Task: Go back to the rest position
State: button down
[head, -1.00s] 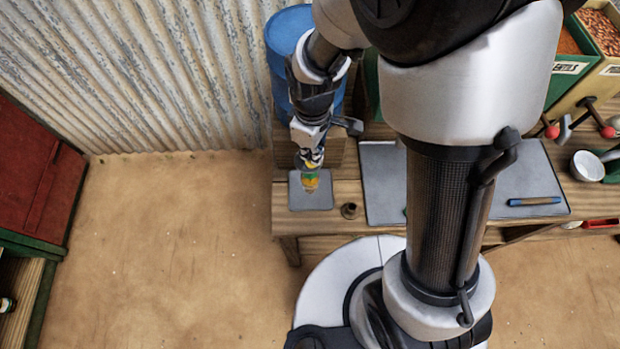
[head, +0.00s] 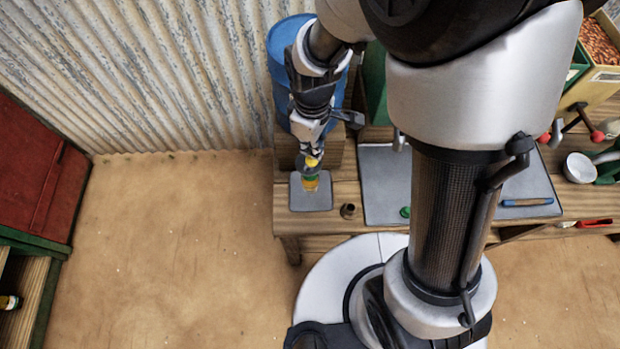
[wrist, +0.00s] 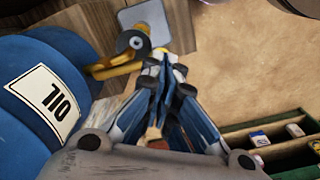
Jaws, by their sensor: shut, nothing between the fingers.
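My gripper (head: 312,162) hangs over the left end of the wooden bench in the head view. In the wrist view its fingers (wrist: 165,68) are closed together with nothing seen between them. The gap between gripper and jar is hard to judge. The grey mat also shows at the top of the wrist view (wrist: 150,14). My arm hides part of the bench.
A blue oil drum (head: 283,42) stands behind the gripper and fills the left of the wrist view (wrist: 25,65). A larger grey mat (head: 380,190), a blue pen-like item (head: 527,202) and a white bowl (head: 580,168) are to the right. Open floor lies left of the bench.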

dwell(0.3)
jog(key=shift+d+r+b, duration=0.2)
jog(key=shift+r+b, duration=0.05)
jog(key=shift+b, duration=0.2)
jog(key=s+d+r+m+t+b, duration=0.2)
jog(key=s+d+m+b, duration=0.3)
jog(key=s+b, duration=0.1)
jog(key=s+d+r+m+t+b, duration=0.2)
jog(key=s+d+m+b, duration=0.3)
jog(key=b, duration=0.4)
jog(key=s+m, duration=0.1)
jog(key=s, duration=0.1)
jog(key=shift+s+d+r+m+t, duration=0.15)
jog(key=shift+s+d+m+t, duration=0.1)
jog(key=shift+s+m+t, duration=0.05)
